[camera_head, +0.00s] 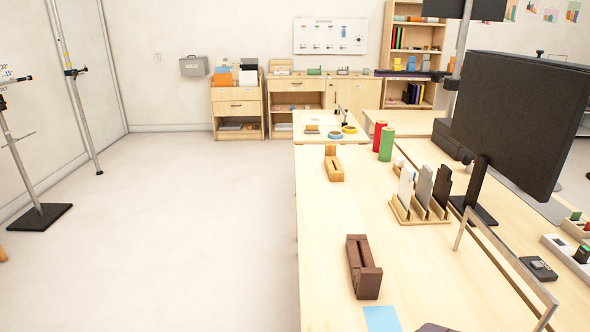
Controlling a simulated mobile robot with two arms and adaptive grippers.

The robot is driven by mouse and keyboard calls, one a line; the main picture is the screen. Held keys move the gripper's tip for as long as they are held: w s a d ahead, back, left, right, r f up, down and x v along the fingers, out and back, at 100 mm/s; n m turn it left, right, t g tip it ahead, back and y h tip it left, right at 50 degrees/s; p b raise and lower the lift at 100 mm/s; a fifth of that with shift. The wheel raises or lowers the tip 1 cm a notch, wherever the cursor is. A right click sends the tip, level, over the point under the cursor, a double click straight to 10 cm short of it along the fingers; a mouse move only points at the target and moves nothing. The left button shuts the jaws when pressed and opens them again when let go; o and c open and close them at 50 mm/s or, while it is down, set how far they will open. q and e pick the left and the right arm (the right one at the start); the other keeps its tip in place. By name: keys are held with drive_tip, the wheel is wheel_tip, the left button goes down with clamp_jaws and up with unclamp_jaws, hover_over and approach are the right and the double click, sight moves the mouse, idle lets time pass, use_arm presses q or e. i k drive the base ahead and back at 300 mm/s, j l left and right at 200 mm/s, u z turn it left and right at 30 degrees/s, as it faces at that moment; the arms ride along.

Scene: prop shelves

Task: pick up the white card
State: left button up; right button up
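The white card (406,187) stands upright in a light wooden slotted rack (412,214) on the long table. A grey card (424,186) and a black card (442,186) stand beside it to the right in the same rack. The white card's lower edge is hidden in the rack. Neither of my grippers shows in the head view.
A large black monitor (518,120) stands right of the rack, with a metal frame (512,262) in front. A dark brown wooden block (363,267) and blue paper (381,318) lie nearer. Red (379,136) and green (387,145) cylinders stand behind. The table's left-middle is mostly clear.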

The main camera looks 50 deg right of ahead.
sight(406, 183)
drive_tip(key=i+j+z, duration=0.25)
drive_tip(key=i+j, duration=0.7)
drive_tip(key=i+l+z, duration=0.1)
drive_tip(key=i+z, duration=0.7)
drive_tip(key=i+j+z, duration=0.2)
drive_tip(key=z, duration=0.15)
drive_tip(key=i+z, duration=0.2)
drive_tip(key=i, duration=0.4)
drive_tip(key=i+j+z, duration=0.1)
drive_tip(key=i+z, duration=0.15)
drive_tip(key=i, duration=0.35)
drive_tip(key=i+j+z, duration=0.2)
drive_tip(key=i, duration=0.4)
